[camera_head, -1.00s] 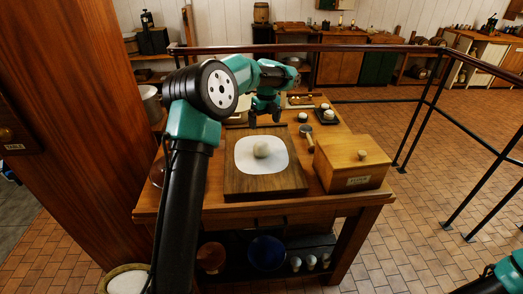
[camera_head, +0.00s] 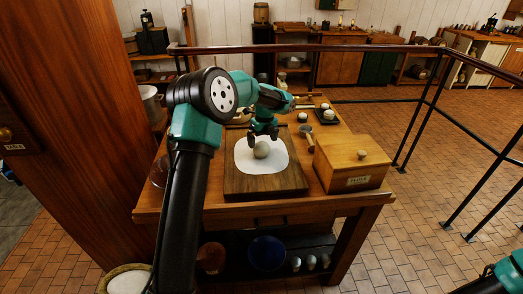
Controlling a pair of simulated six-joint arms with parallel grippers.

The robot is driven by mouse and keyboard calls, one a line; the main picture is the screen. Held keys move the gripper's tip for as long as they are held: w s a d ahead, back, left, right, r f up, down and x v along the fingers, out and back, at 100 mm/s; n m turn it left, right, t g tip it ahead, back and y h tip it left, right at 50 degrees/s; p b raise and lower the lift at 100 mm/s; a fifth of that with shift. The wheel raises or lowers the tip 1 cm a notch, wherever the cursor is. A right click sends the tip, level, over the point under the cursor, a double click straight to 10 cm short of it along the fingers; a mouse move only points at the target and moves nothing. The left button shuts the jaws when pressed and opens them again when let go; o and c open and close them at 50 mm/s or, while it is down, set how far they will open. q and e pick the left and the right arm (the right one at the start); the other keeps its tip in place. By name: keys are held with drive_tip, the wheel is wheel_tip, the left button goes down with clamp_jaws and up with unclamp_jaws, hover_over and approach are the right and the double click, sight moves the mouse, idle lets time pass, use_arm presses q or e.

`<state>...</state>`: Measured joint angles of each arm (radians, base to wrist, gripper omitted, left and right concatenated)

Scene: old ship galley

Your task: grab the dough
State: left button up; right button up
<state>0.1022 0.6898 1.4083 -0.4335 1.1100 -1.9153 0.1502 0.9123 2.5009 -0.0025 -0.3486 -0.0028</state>
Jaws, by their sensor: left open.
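The dough (camera_head: 261,150) is a pale round ball. It sits on a white, flour-like patch (camera_head: 270,166) on a dark wooden board (camera_head: 262,187) on the table. My left gripper (camera_head: 263,142) is open and points down just above and behind the dough, with its fingertips close to it. I cannot tell whether they touch it. Of my right arm only a small teal and black part shows at the bottom right corner; its gripper is out of view.
A wooden box (camera_head: 350,163) with a knob and label stands right of the board. Small dishes (camera_head: 325,114) sit at the table's back right. A blue bowl (camera_head: 267,252) is on the lower shelf. A dark railing (camera_head: 330,48) runs behind the table.

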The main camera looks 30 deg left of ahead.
sight(262, 143)
use_arm(q)
drive_tip(key=shift+s+a+f, duration=0.1)
drive_tip(key=shift+s+f, duration=0.1)
drive_tip(key=shift+f, duration=0.95)
drive_tip(key=shift+s+a+f, duration=0.1)
drive_tip(key=shift+s+f, duration=0.05)
drive_tip(key=shift+f, duration=0.95)
drive_tip(key=shift+c, duration=0.5)
drive_tip(key=c, duration=1.1)
drive_tip(key=shift+o, duration=0.2)
drive_tip(key=shift+r, duration=0.1)
drive_tip(key=shift+r, duration=1.65)
drive_tip(key=shift+s+d+r, duration=0.1)
drive_tip(key=shift+s+d, duration=0.1)
drive_tip(key=shift+s, duration=0.05)
drive_tip(key=s+d, duration=0.2)
drive_tip(key=s, duration=0.2)
drive_tip(key=s+d+r, duration=0.1)
drive_tip(key=s+d, duration=0.2)
drive_tip(key=s, duration=0.1)
drive_tip(key=s+d, duration=0.3)
drive_tip(key=s, duration=0.2)
drive_tip(key=shift+s+r, duration=0.1)
drive_tip(key=shift+r, duration=0.05)
